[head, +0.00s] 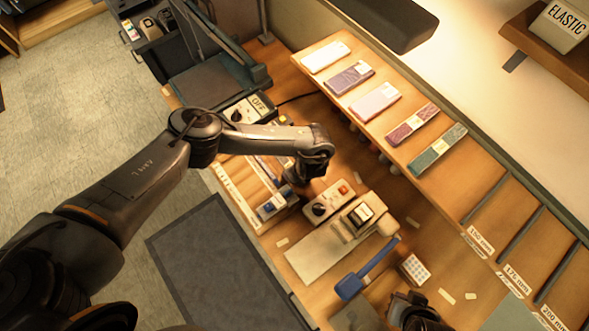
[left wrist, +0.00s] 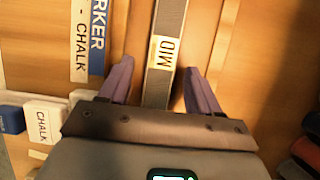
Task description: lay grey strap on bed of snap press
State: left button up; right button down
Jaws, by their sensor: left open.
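A grey strap (left wrist: 166,72) with a pale label reading MID shows in the left wrist view. It runs lengthwise between the two purple fingers of my left gripper (left wrist: 159,66), which is open with a gap on each side of the strap. In the head view my left gripper (head: 297,178) points down over the left part of the bench, and the arm hides what lies beneath it. The snap press (head: 350,222) stands on the bench below and right of it, with a pale flat bed (head: 312,258) and a blue lever (head: 365,272). My right gripper (head: 415,312) is partly in view at the bottom; its fingers are unclear.
A raised shelf (head: 440,185) holds several packets and slots labelled in mm. A control box (head: 328,203) with a knob stands between my left gripper and the press. Chalk (left wrist: 42,122) and marker (left wrist: 88,40) labels lie beside the strap. A dotted white block (head: 414,268) sits right of the lever.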

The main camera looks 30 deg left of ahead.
pick_arm(q)
jog(key=v, duration=0.4)
jog(key=shift+d+r, duration=0.1)
jog(key=p+v, duration=0.3)
jog(key=v, duration=0.2)
jog(key=shift+w+r, duration=0.1)
jog(key=shift+r, duration=0.3)
jog(key=shift+o, duration=0.5)
jog(key=shift+s+d+r, duration=0.2)
jog(key=shift+d+r, duration=0.15)
jog(key=shift+r, duration=0.25)
jog(key=shift+s, duration=0.1)
